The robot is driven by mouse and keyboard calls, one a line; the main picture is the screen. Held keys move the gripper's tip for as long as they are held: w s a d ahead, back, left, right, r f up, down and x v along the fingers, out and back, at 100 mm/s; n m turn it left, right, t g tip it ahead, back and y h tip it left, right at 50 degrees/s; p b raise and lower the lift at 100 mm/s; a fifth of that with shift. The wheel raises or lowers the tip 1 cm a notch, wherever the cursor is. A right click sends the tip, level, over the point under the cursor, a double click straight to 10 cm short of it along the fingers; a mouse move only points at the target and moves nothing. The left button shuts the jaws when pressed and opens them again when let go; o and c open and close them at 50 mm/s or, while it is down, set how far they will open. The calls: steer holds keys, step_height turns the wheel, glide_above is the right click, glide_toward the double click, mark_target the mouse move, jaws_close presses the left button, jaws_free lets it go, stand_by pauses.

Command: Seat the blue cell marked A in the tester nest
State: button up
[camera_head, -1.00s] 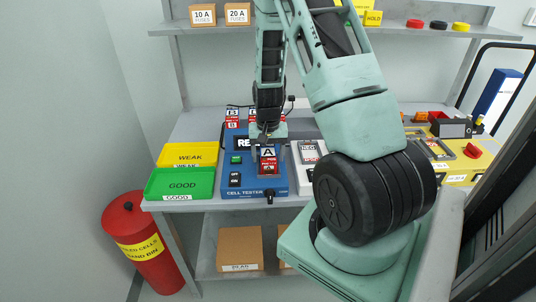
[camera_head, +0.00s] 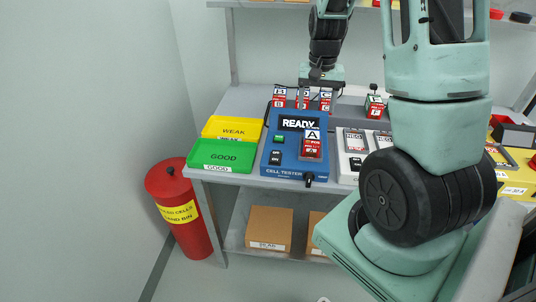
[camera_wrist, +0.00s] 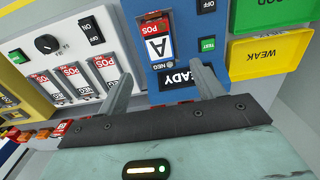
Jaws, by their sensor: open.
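The cell marked A (camera_head: 312,135) lies in the nest of the blue cell tester (camera_head: 283,168), label up and red end toward the front. In the wrist view the cell (camera_wrist: 157,45) sits lengthwise in the nest between its end contacts. The tester display reads READY. My gripper (camera_head: 322,100) is open and empty, above and behind the tester, apart from the cell. In the wrist view its two fingers (camera_wrist: 160,72) are spread wide, with nothing between them.
Several lettered cells (camera_head: 280,95) stand behind the tester. A green GOOD tray (camera_head: 219,156) and yellow WEAK tray (camera_head: 231,129) are at left. A red bin (camera_head: 180,210) stands on the floor.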

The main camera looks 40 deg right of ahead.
steer(key=a+r+n+y, duration=0.15)
steer(key=a+n, duration=0.25)
steer(key=a, duration=0.7)
steer(key=a+r+n+h, duration=0.1)
steer(key=a+r+n, duration=0.15)
steer(key=a, duration=0.85)
steer(key=s+a+r+n, duration=0.1)
steer(key=s+a+n, duration=1)
steer(key=s+a, duration=0.6)
steer(key=shift+a+r, duration=0.3)
steer(key=shift+a, duration=0.45)
